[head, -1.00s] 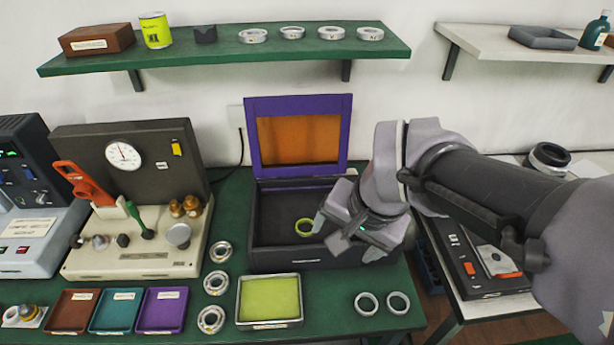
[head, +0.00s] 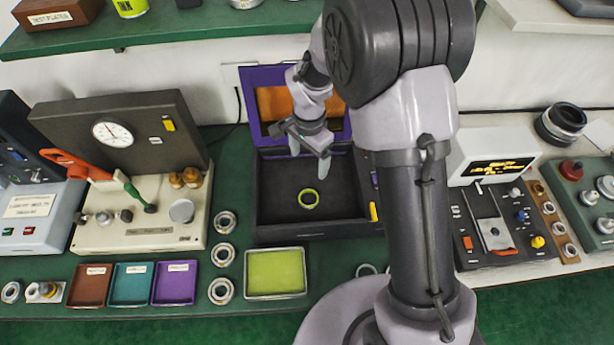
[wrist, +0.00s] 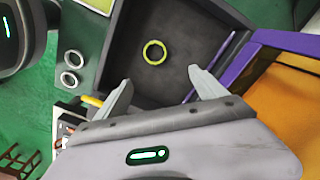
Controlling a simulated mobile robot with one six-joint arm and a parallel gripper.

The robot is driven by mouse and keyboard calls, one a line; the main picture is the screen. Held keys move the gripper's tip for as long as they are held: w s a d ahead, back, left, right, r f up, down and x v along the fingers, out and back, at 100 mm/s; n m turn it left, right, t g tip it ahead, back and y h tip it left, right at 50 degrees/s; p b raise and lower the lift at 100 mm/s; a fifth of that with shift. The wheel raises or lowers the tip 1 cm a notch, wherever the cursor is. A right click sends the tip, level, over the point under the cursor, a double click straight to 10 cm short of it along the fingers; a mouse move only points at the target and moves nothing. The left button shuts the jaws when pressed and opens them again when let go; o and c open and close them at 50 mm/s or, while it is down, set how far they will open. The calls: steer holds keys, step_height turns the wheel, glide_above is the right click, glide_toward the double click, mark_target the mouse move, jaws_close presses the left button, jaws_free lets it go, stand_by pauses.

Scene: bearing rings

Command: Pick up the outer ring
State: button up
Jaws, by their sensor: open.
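A yellow-green ring (head: 308,207), the likely outer ring, lies flat on the dark floor of an open black box (head: 290,235). It also shows in the wrist view (wrist: 154,63), beyond my fingertips. My gripper (head: 309,163) is open and empty, pointing down over the back part of the box, above and behind the ring. In the wrist view my two fingers (wrist: 160,77) are wide apart, with the ring beyond the gap between them and touching neither. The whole ring is visible in both views.
The box's purple-framed lid (head: 248,88) stands open behind my gripper. A tray with a yellow-green pad (head: 275,272) and several silver bearings (head: 223,255) lie in front and to the left. A press-like station (head: 140,215) is further left. My arm hides part of the bench.

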mark_target(309, 197)
steer(key=f+b, duration=0.1)
steer(key=f, duration=0.4)
steer(key=s+f+b, duration=0.1)
steer(key=f, duration=0.5)
steer(key=f+b, duration=0.1)
steer(key=f, duration=0.4)
steer(key=shift+s+f, duration=0.2)
steer(key=shift+f, duration=0.1)
steer(key=shift+r, duration=0.1)
steer(key=shift+c, duration=0.2)
